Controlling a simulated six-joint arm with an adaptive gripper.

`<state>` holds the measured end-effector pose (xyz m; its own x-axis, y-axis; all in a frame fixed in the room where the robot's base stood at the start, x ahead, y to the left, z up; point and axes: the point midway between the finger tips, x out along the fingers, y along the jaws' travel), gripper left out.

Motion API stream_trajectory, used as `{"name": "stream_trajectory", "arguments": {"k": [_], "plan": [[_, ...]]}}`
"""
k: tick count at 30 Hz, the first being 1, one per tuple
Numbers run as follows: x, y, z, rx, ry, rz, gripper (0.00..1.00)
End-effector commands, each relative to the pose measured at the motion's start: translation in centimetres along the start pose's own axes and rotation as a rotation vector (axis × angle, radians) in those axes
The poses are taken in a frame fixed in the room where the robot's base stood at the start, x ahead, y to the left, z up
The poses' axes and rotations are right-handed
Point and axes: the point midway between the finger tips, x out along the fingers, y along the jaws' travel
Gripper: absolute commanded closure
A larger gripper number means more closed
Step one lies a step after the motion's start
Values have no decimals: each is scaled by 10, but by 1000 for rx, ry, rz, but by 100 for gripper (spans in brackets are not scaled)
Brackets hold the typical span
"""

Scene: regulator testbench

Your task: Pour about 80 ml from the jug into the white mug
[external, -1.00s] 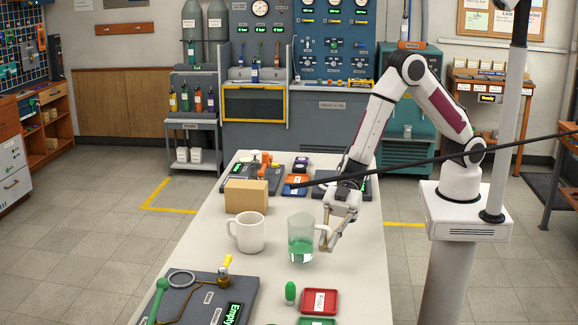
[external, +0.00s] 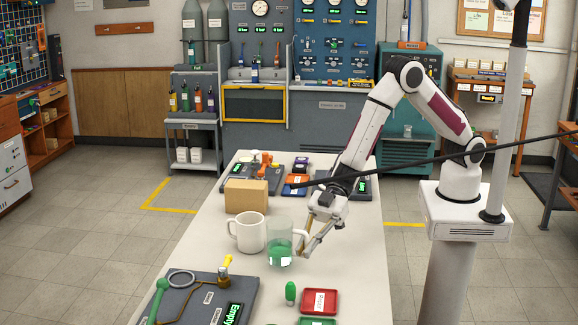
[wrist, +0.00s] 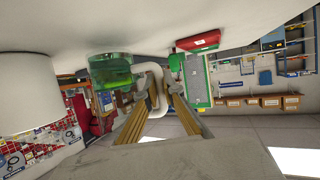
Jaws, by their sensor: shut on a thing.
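The clear jug (external: 279,240) holds green liquid in its lower part and looks about upright. My gripper (external: 304,252) is shut on the jug's handle, on its right side. The white mug (external: 249,233) stands on the table just left of the jug, and the two nearly touch in the external view. I cannot tell how high the jug is off the table. In the wrist view, the jug (wrist: 110,72) shows with its white handle between the fingers of my gripper (wrist: 158,95). The mug (wrist: 27,92) is at the left there. The mug's inside is hidden.
A tan box (external: 246,195) stands behind the mug. A green-capped small item (external: 290,292) and a red tray (external: 320,301) lie at the front right. A grey panel with a yellow-tipped part (external: 205,300) lies at the front left. A dark bar crosses above the table.

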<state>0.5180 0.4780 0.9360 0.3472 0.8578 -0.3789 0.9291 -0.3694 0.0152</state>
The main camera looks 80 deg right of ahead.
Motion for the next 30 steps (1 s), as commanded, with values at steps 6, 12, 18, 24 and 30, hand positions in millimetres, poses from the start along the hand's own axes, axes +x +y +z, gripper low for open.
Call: {"name": "stream_trajectory", "arguments": {"k": [6, 12, 18, 24, 30], "plan": [[-4, 5, -5, 55, 23, -21, 100], [-9, 11, -13, 150, 58, -59, 100], [-15, 20, -21, 262, 100, -105, 100], [-24, 29, -35, 363, 138, -147, 100], [-35, 40, -53, 460, 173, -186, 100]]}}
